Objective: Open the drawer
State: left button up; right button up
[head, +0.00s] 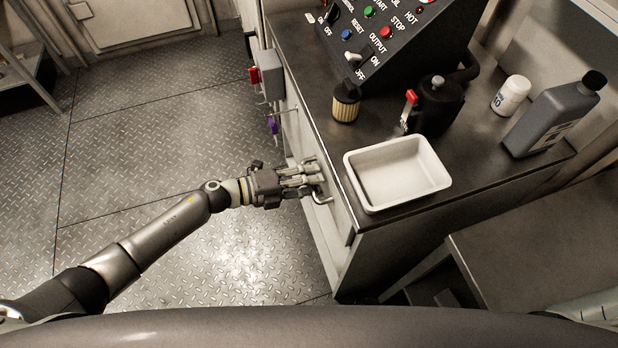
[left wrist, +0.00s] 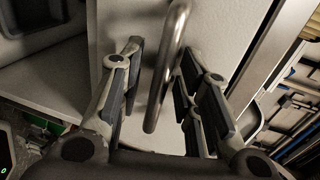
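The drawer front (head: 338,208) is a pale panel on the side of the cabinet under the dark counter, and it looks shut. Its bent metal handle (head: 323,198) sticks out from the panel. My left gripper (head: 314,180) is at the handle and partly covers it. In the left wrist view, the handle (left wrist: 168,70) runs between the two open fingers of my left gripper (left wrist: 160,95), with gaps on both sides. The drawer front (left wrist: 220,35) is close behind the handle. My right gripper is not in view.
On the counter (head: 300,60) stand a white tray (head: 370,200), a black control box (head: 400,50), a filter cartridge (head: 345,105), a dark can (head: 438,105), a white jar (head: 510,95) and a grey bottle (head: 552,115). The metal floor (head: 150,130) left of the cabinet is clear.

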pick_arm(q)
grip_shut()
jog(key=shift+a, duration=0.1)
jog(key=f+b+v, duration=0.1)
jog(key=f+v, duration=0.1)
jog(key=v, duration=0.9)
jog(key=a+f+b+v, duration=0.1)
jog(key=f+b+v, duration=0.1)
jog(key=v, duration=0.9)
jog(key=shift+s+a+f, duration=0.3)
jog(key=shift+s+f, duration=0.05)
jog(key=shift+f, duration=0.05)
jog(key=shift+o, duration=0.8)
grip_release()
